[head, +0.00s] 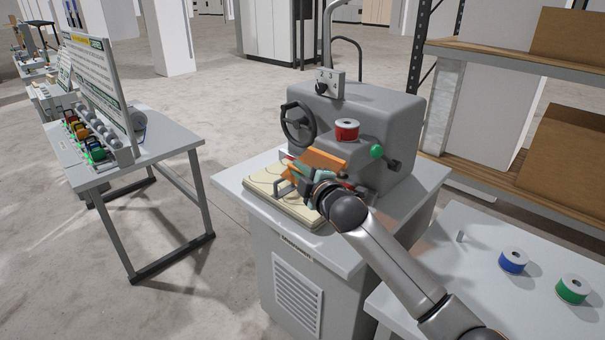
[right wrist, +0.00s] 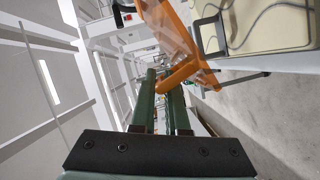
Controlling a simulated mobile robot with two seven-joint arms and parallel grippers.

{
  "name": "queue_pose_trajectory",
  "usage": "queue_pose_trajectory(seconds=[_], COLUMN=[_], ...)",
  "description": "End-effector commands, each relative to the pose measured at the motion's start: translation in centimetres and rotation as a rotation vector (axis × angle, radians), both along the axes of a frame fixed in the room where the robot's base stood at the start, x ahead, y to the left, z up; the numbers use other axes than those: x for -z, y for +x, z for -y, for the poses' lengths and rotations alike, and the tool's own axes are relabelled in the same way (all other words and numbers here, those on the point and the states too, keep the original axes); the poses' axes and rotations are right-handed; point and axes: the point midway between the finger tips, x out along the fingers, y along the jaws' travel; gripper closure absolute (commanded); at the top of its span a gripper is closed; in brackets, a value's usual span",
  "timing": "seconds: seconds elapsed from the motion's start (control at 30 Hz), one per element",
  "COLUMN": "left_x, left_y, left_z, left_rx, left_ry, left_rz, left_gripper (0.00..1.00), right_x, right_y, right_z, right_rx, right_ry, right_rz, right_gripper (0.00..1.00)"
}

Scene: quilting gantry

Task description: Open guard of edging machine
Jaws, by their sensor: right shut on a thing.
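The grey edging machine (head: 355,110) stands on a cabinet at the middle of the head view. Its orange guard (head: 326,160) sits at the front, above a cream quilted piece (head: 265,184). My right gripper (head: 302,171) is at the guard, with its arm coming in from the lower right. In the right wrist view, the green fingers of the right gripper (right wrist: 165,88) are shut on an orange bar that sticks out from the guard (right wrist: 172,30). The gripper and wrist hide part of the guard and the machine's working area. My left gripper is out of view.
The machine carries a black handwheel (head: 298,124), a red spool (head: 347,130) and a green knob (head: 377,151). A table at right holds a blue spool (head: 513,261) and a green spool (head: 572,289). A table with a sign board (head: 100,88) stands left, with open floor between.

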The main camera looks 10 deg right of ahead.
Motion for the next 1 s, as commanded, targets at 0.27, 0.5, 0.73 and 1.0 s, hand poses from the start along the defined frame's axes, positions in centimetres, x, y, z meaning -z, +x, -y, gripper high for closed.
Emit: queue_pose_trajectory(seconds=[0.27,0.5,0.73,1.0], left_x=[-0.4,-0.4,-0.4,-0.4], left_y=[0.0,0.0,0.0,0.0], left_z=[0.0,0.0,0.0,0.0], left_rx=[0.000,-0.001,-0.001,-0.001], left_ry=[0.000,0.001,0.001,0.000], left_rz=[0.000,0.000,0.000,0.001], left_gripper=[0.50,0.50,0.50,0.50], right_x=[-1.7,-2.0,-2.0,-2.0], right_y=[0.2,0.3,0.3,0.2], right_z=[0.4,0.4,0.4,0.4], right_rx=[0.004,0.003,0.003,0.003], right_ry=[0.033,0.033,0.033,0.033], right_rz=[-0.024,-0.025,-0.025,-0.026], right_gripper=[1.00,1.00,1.00,0.79])
